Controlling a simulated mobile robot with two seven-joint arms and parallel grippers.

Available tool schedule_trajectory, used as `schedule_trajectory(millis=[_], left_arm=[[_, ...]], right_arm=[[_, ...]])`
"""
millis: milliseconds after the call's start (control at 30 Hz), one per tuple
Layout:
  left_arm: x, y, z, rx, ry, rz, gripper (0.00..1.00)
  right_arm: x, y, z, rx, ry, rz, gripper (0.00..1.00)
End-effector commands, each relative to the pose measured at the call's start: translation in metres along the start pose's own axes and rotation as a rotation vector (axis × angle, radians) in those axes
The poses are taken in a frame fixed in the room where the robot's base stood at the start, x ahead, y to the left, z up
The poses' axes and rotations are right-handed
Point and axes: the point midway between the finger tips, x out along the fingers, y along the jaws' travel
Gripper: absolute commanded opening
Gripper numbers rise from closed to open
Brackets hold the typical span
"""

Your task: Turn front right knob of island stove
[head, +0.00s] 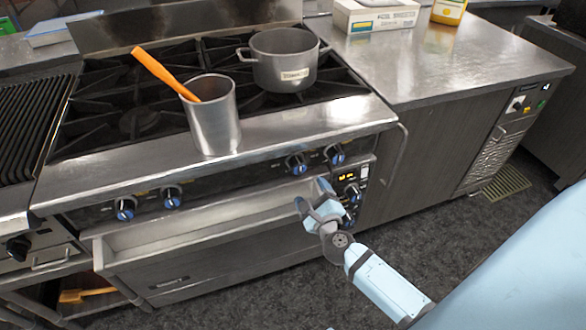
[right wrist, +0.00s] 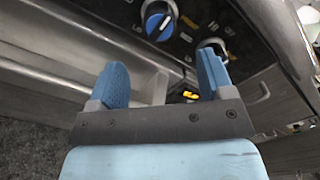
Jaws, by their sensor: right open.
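The island stove (head: 265,138) has a row of blue-capped knobs along its front. The rightmost knob of that row (head: 335,153) sits just above a small lit display (head: 347,177); another row knob (head: 296,163) is to its left. My right gripper (head: 313,195) is open and empty, in front of the stove, below these knobs and left of the lower side knobs. In the right wrist view, a blue knob (right wrist: 158,22) shows beyond the gap between the fingers, apart from them. Another knob is partly hidden by the right finger. My left gripper is not in view.
A pulled-out drawer (head: 200,225) projects below the knobs, close to my right gripper. A metal pot (head: 285,62) and a steel container (head: 212,118) with an orange utensil (head: 160,70) stand on the stove. A curved handrail (head: 397,155) is at the right corner.

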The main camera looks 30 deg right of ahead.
Motion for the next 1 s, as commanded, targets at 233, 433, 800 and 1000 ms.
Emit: schedule_trajectory(millis=[233,433,800,1000], left_arm=[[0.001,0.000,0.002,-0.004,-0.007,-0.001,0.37],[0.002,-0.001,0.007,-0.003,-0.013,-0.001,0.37],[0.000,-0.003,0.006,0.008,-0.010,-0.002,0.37],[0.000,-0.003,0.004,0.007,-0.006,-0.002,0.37]], right_arm=[[0.056,-0.001,0.001,-0.002,-0.003,-0.001,0.74],[0.091,0.000,0.001,-0.004,-0.002,0.000,0.74],[0.113,0.001,0.001,-0.003,-0.001,0.002,0.74],[0.112,0.000,0.001,-0.003,-0.002,0.001,0.67]])
